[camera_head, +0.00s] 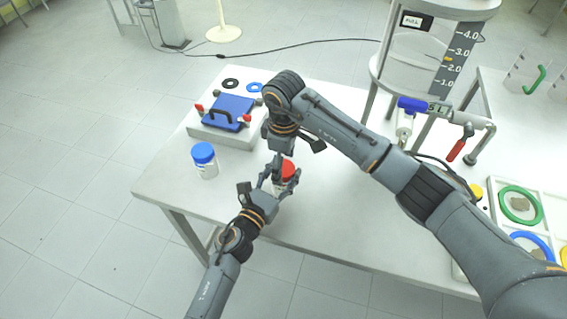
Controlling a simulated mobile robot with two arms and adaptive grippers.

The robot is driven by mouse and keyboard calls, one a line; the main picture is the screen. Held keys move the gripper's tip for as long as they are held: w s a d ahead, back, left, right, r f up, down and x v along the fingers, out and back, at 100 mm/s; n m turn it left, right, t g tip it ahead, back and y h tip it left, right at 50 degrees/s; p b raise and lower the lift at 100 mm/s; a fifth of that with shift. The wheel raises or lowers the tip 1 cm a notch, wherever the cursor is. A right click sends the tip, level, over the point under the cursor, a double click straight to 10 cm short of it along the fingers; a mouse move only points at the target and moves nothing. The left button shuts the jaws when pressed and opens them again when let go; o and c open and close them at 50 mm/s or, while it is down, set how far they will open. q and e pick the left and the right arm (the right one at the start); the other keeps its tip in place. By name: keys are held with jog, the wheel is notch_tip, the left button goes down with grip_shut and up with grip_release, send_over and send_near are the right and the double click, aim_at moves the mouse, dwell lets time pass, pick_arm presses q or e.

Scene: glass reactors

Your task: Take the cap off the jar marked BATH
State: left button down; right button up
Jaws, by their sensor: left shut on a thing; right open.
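A jar with a red cap (288,169) stands upright near the front of the white table. Its label is hidden, so I cannot read whether it says BATH. My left gripper (277,185) comes from the front and is shut on the jar's body below the cap. My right gripper (279,163) points down from above, open, with its fingers at the red cap. I cannot tell whether they touch it. A second jar with a blue cap (204,153) stands to the left, and its label is too small to read.
A glass reactor with a scale (455,58) and a red-handled valve stands at the right. The table (165,186) is clear at front left.

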pick_arm(q)
jog(key=shift+f, duration=0.1)
pick_arm(e)
notch_tip(320, 180, up, 7)
jog(key=shift+a+r, duration=0.1)
jog(key=shift+r, duration=0.1)
jog(key=shift+c, duration=0.5)
jog(key=shift+f, duration=3.9)
jog(key=c, duration=1.2)
jog(key=o, duration=1.3)
jog(key=shift+r, duration=2.3)
pick_arm(q)
jog(key=shift+c, duration=2.2)
grip_release()
